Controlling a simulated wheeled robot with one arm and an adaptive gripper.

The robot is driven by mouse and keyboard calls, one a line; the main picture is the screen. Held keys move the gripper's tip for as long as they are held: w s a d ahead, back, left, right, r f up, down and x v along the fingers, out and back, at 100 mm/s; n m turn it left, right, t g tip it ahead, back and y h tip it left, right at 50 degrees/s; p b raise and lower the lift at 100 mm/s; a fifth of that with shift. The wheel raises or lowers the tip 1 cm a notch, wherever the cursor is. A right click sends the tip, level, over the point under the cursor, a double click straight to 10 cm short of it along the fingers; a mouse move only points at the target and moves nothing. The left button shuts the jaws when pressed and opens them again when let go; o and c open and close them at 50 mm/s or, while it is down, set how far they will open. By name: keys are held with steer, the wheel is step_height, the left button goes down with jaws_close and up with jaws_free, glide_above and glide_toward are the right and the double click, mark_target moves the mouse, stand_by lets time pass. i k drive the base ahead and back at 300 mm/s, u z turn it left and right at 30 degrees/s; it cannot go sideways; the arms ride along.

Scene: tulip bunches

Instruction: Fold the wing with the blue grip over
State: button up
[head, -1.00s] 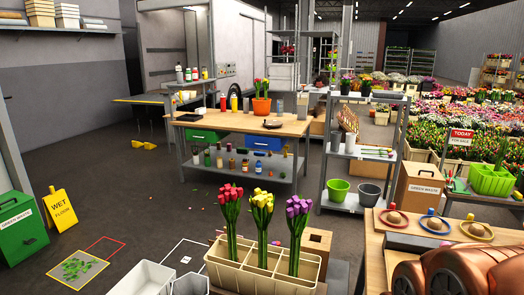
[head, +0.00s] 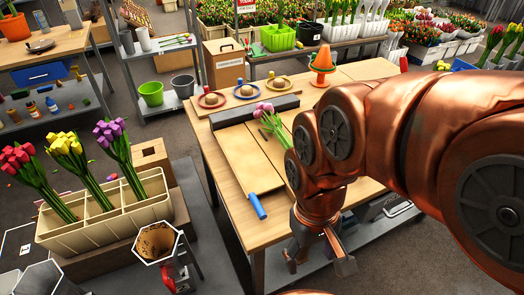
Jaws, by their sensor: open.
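A folding board lies on the wooden table, with a flat pale wooden wing (head: 243,158) on its left. The blue grip (head: 257,205) sticks out from that wing's front end, near the table's front edge. A pink tulip bunch (head: 266,115) lies on the board to the right of this wing, partly hidden by my copper arm. My gripper (head: 318,258) points down at the front of the table, to the right of the blue grip and apart from it. It is open, with nothing seen between its fingers. The board's right side is mostly hidden behind my arm.
A dark bar (head: 255,109) lies along the board's back. A cream crate (head: 105,226) with red, yellow and purple tulips stands at left, near a hexagonal holder (head: 157,243).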

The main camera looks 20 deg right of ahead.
mark_target(257, 176)
steer(key=u, duration=0.5)
steer(key=k, duration=0.4)
steer(key=u, duration=0.45)
